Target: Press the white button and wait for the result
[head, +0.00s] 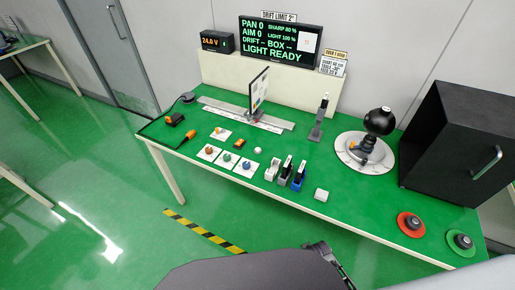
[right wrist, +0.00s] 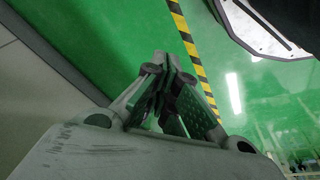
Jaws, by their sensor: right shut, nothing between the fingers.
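A small white rounded block (head: 321,195) lies near the front edge of the green table (head: 345,215), right of the blue-based device. A small round white piece (head: 258,150) sits further left. I cannot tell for sure which of them is the white button. My right gripper (right wrist: 163,62) is shut and empty in the right wrist view, over the green floor and away from the table objects. Part of my right arm shows at the bottom of the head view. My left gripper is not in view.
A display (head: 280,40) reads "LIGHT READY". A black cabinet (head: 455,140) and a black ball-headed device (head: 379,122) stand right, with dark knobs on red (head: 411,224) and green (head: 460,242) discs. Small coloured pieces on white cards (head: 227,160) lie left.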

